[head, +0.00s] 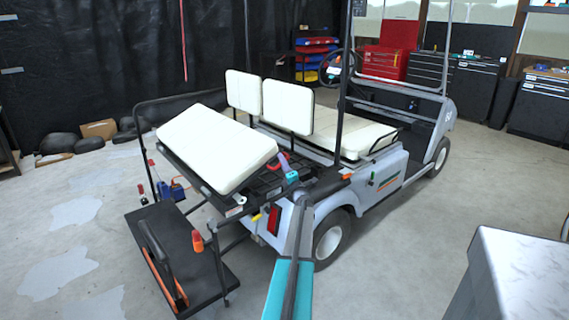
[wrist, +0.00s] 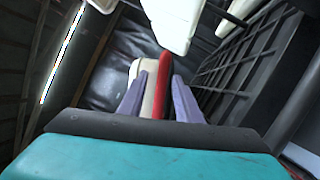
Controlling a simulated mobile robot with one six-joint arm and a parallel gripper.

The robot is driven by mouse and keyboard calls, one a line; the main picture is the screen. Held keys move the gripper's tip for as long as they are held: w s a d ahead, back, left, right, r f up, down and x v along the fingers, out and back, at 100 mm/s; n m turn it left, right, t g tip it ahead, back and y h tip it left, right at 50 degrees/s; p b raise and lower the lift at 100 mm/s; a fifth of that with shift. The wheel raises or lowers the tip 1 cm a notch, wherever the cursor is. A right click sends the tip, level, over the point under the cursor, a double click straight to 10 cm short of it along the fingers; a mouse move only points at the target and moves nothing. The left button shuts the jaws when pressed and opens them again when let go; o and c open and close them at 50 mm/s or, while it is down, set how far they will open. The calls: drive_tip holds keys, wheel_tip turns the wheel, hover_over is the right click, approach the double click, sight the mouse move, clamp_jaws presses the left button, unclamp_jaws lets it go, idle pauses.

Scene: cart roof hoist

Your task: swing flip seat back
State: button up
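The white flip seat cushion (head: 217,148) at the back of the cart is tilted in the head view, propped at an angle above the dark rear deck. My gripper (head: 281,162) is at its right side, low by the deck. In the wrist view, my gripper's two purple fingers (wrist: 160,76) are apart, one on each side of a red bar (wrist: 163,90). Gaps show between the bar and the fingers, so it does not look clamped. A white padded piece lies behind the bar. How the bar joins the seat is hidden.
Two white backrests (head: 287,107) stand just behind the flip seat. A black footplate (head: 185,255) with a grab bar hangs at the cart's rear. A grey cabinet (head: 525,265) stands at the lower right. Open concrete floor lies left and right of the cart.

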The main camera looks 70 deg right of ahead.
drive_tip(key=b+v, duration=0.1)
drive_tip(key=v, duration=1.2)
drive_tip(key=shift+s+a, duration=0.2)
drive_tip(key=shift+a, duration=0.1)
drive_tip(key=shift+f, duration=0.15)
idle(0.3)
